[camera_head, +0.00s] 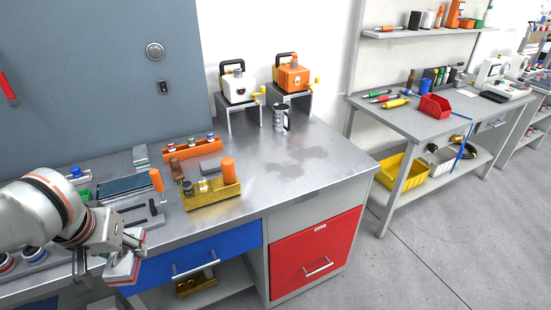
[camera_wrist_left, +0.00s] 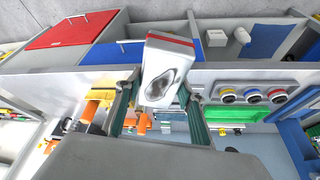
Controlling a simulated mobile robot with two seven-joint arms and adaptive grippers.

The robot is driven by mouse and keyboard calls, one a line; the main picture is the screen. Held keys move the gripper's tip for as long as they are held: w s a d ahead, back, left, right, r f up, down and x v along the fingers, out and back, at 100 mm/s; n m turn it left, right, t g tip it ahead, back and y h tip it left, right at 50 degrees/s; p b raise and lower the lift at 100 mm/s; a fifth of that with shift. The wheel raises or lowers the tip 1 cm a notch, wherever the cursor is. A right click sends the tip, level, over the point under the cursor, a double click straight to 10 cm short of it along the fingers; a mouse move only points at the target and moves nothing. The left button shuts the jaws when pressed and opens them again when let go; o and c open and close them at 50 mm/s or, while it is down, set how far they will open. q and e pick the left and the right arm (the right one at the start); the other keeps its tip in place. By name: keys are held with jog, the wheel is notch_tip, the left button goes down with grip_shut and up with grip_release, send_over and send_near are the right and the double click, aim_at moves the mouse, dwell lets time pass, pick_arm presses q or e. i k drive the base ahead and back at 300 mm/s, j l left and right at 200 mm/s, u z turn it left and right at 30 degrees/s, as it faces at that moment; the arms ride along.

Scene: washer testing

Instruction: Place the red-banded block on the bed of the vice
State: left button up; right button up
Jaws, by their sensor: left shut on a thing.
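The red-banded block (camera_head: 124,267) is pale grey with a red band along an edge. My left gripper (camera_head: 121,249) is shut on it and holds it tilted near the worktop's front edge, left of the blue drawer. In the left wrist view the block (camera_wrist_left: 166,72) sits at the tips of the gripper (camera_wrist_left: 160,103) and shows a dark oval on its face. I cannot pick out the vice with certainty; a dark fixture (camera_head: 138,214) lies on the worktop just behind the gripper. My right gripper does not show.
A yellow tray (camera_head: 202,198) with an orange cylinder and an orange rack (camera_head: 186,148) stand on the metal worktop (camera_head: 318,168). A metal mug (camera_head: 281,118) stands farther back. Round-knobbed parts (camera_head: 34,256) lie at left, partly behind my arm. The worktop's right side is mostly clear.

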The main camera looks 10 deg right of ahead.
aim_at(130, 218)
jog(key=z, duration=1.15)
jog(key=i+j+z, duration=0.25)
jog(key=i+z, duration=0.15)
jog(key=z, duration=0.15)
jog(key=i+j, duration=0.6)
jog(key=j, duration=0.1)
